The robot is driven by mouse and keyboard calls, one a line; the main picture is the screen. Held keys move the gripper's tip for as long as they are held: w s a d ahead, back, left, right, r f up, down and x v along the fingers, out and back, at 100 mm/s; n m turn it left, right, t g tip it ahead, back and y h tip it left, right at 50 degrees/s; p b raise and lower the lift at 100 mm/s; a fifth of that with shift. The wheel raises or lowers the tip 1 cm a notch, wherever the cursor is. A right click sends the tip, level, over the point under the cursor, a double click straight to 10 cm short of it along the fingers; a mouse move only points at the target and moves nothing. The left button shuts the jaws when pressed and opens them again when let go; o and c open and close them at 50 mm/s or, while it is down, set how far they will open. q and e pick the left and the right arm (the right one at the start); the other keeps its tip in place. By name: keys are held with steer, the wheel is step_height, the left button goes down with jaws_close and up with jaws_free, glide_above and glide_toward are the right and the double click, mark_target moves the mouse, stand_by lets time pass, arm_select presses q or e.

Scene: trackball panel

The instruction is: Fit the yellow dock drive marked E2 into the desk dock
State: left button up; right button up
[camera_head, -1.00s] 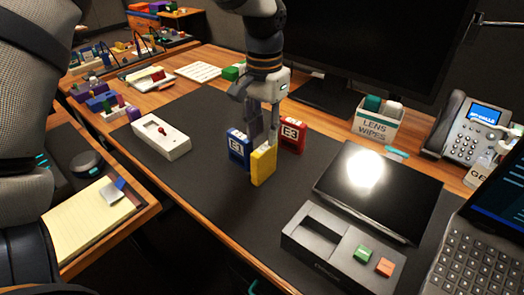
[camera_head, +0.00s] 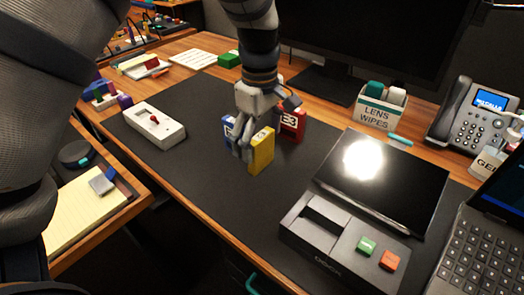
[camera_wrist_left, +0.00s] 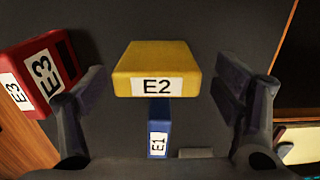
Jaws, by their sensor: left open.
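The yellow dock drive (camera_head: 262,152) stands upright on the dark desk mat; its E2 label shows on the yellow drive in the left wrist view (camera_wrist_left: 157,60). My left gripper (camera_head: 245,148) is at the yellow drive in the head view. In the left wrist view my left gripper (camera_wrist_left: 160,90) is open, one finger on each side of the yellow drive with gaps between. The desk dock (camera_head: 318,238), a grey box with a dark slot, stands at the front right with green and orange buttons. My right gripper is not in view.
The blue E1 drive (camera_wrist_left: 158,130) stands close by the yellow one. The red E3 drive (camera_head: 293,124) stands just behind to the right. A dark flat screen (camera_head: 390,195) lies behind the dock. A white trackball unit (camera_head: 155,127) sits left. Bare mat lies between drive and dock.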

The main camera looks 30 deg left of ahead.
mark_target(261, 154)
arm_select(q)
step_height(261, 154, down, 5)
steer(key=shift+w, duration=0.15)
steer(key=shift+r, duration=0.1)
steer(key=c, duration=1.3)
